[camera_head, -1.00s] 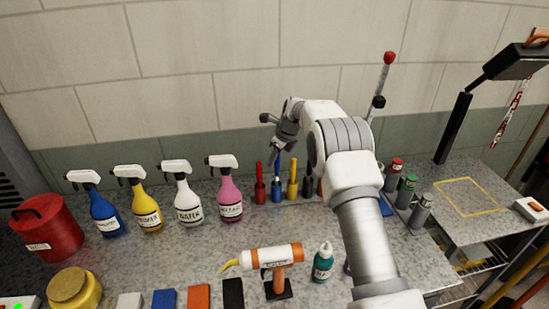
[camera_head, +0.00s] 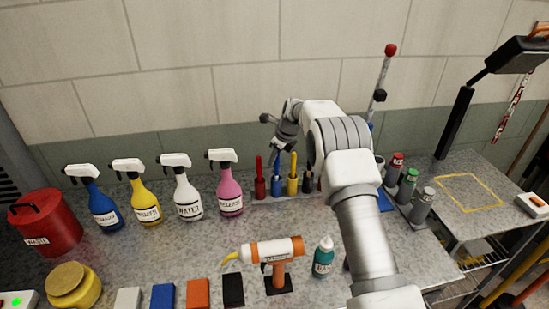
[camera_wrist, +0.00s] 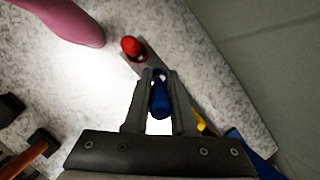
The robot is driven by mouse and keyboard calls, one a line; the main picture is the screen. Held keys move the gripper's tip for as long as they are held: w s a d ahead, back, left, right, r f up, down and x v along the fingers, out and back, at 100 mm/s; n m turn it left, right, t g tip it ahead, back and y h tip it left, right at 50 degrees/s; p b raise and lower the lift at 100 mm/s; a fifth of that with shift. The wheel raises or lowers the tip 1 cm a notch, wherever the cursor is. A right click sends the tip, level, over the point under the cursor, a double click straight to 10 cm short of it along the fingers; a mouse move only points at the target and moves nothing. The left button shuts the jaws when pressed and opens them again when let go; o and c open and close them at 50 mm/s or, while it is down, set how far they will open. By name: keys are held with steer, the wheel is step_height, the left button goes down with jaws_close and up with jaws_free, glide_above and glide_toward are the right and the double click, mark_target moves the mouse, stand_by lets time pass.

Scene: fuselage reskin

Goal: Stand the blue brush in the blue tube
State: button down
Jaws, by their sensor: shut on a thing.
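My gripper (camera_head: 278,146) is shut on the blue brush (camera_head: 277,158), which hangs roughly upright over the tube row at the back of the bench. The wrist view shows the blue brush (camera_wrist: 159,98) end-on between my two fingers (camera_wrist: 160,80). The blue tube (camera_head: 277,186) stands in the row directly below the brush, between the red and yellow tubes. In the head view the brush's lower end is at or just above the tube's mouth; I cannot tell whether it is inside. In the wrist view the brush and fingers hide the tube.
A red brush in its red tube (camera_head: 260,186) stands just left, and a yellow one (camera_head: 292,184) just right. A pink spray bottle (camera_head: 229,190) stands further left. My arm covers the row's right end. The wall is close behind.

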steer(key=shift+f, duration=0.2)
steer(key=shift+c, duration=0.9)
jaws_free()
steer(key=shift+r, duration=0.1)
steer(key=shift+r+p, duration=2.2)
steer(key=shift+r, duration=1.45)
step_height(320, 180, up, 3)
steer(key=shift+f, duration=0.2)
